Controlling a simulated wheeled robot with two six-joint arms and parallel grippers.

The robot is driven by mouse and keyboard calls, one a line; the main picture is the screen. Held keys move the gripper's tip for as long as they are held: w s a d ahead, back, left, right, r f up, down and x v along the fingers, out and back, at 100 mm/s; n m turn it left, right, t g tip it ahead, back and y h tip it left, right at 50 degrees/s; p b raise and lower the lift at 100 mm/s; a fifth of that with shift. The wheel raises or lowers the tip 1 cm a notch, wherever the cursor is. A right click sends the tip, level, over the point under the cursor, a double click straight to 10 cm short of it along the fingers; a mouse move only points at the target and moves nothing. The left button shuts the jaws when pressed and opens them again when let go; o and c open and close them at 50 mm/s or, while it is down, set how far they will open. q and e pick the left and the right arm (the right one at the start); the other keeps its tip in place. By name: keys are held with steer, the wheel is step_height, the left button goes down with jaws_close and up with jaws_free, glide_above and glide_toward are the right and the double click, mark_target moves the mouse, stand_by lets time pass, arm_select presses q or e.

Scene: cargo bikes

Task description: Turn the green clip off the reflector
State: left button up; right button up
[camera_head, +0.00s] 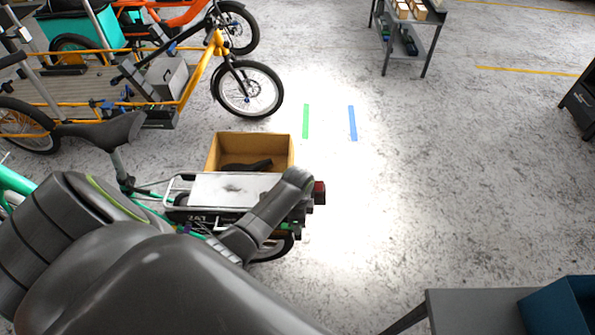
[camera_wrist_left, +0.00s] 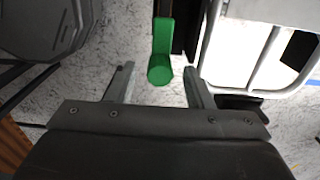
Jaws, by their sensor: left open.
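The green clip (camera_wrist_left: 162,38) shows in the left wrist view as an upright green bar with a rounded lower end, beside a dark bar (camera_wrist_left: 184,28). My left gripper (camera_wrist_left: 160,70) is open, with one finger on each side of the clip's lower end and a visible gap on both sides. In the head view, my left gripper (camera_head: 298,216) is at the rear of a cargo bike's rack (camera_head: 185,182). A red part (camera_head: 319,190), which looks like the reflector, shows just past it. My arm hides much of this area. My right gripper is not in view.
An open cardboard box (camera_head: 249,146) with a dark item inside stands behind the rack. A yellow cargo bike (camera_head: 206,62) is at the upper left. A grey table (camera_head: 470,312) with a blue bin (camera_head: 560,307) is at the lower right. The floor right of the rack is clear.

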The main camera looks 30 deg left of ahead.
arm_select(q)
steer(key=shift+f, duration=0.8)
steer(key=c, duration=1)
